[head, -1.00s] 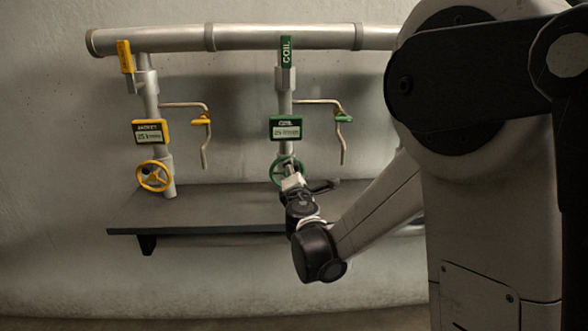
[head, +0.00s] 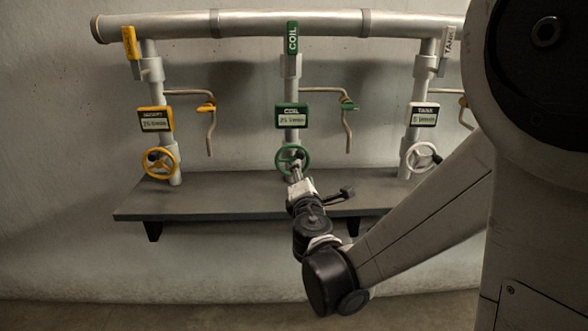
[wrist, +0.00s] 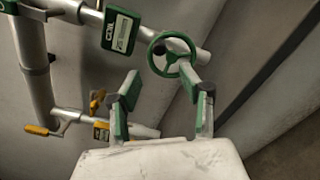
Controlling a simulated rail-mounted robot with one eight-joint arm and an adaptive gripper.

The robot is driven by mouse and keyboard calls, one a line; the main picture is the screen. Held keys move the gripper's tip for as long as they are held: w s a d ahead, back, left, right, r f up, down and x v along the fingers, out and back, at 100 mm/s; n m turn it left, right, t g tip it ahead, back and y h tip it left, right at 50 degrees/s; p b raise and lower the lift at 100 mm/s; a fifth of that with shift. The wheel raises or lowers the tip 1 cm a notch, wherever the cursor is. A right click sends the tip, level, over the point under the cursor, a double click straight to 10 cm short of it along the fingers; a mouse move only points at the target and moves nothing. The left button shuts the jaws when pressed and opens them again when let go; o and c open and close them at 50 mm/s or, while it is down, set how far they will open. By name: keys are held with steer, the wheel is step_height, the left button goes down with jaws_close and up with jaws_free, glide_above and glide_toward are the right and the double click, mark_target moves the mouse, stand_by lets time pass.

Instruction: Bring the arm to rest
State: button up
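My gripper (head: 296,174) is in front of the green COIL handwheel (head: 292,158), overlapping its lower edge in the head view. In the wrist view my gripper (wrist: 168,85) has its two green-padded fingers spread apart with nothing between them. The green handwheel (wrist: 190,70) shows just beyond the fingertips and looks clear of them. My arm reaches in from the right, low in front of the shelf.
A grey shelf (head: 225,205) runs under the pipes. A yellow handwheel (head: 158,161) is at left, a white TANK handwheel (head: 422,157) at right. Bent side pipes stick out beside the labels. A thick pipe (head: 250,22) crosses above. Open space lies below the shelf.

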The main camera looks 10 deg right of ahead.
steer(key=s+d+r+m+g+h+p, duration=0.3)
steer(key=s+d+m+g, duration=0.45)
steer(key=s+m, duration=0.65)
steer(key=s+a+f+m+g+y+p, duration=0.1)
steer(key=s+a+m+y, duration=0.1)
steer(key=s, duration=0.6)
steer(key=s+a+f+m+g+y+p, duration=0.1)
steer(key=s+m+g+y, duration=0.1)
steer(key=s+m, duration=0.4)
steer(key=s+y, duration=0.1)
steer(key=s, duration=0.2)
steer(key=shift+a+y, duration=0.35)
steer(key=shift+y, duration=0.05)
